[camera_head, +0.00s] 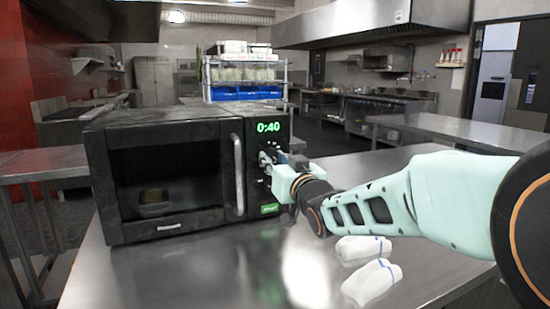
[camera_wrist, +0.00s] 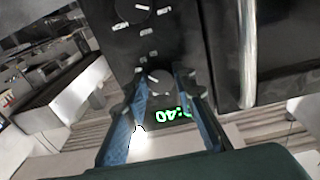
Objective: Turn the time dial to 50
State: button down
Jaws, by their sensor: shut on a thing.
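A black microwave (camera_head: 165,122) stands on the steel table with its door shut. Its green display (camera_head: 268,127) reads 0:40; it also shows upside down in the wrist view (camera_wrist: 172,114). My gripper (camera_head: 268,160) is at the control panel just below the display. In the wrist view, the blue fingers of my gripper (camera_wrist: 157,84) are around the time dial (camera_wrist: 159,80), the round knob nearest the display, and shut on it. A second dial (camera_wrist: 131,8) is farther down the panel, apart from the fingers. The gripped dial is mostly hidden in the head view.
The vertical door handle (camera_head: 239,174) is just left of the panel; it also shows beside my gripper in the wrist view (camera_wrist: 247,50). A green-lit button (camera_head: 269,209) is low on the panel. White wrapped items (camera_head: 363,249) lie on the table (camera_head: 215,275) under my arm.

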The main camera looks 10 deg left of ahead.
jog(key=shift+m, duration=1.2)
jog(key=c, duration=1.6)
grip_release()
jog(key=v, duration=0.7)
jog(key=shift+s, duration=0.3)
jog(key=shift+d+r+p, duration=0.15)
jog(key=shift+p, duration=0.15)
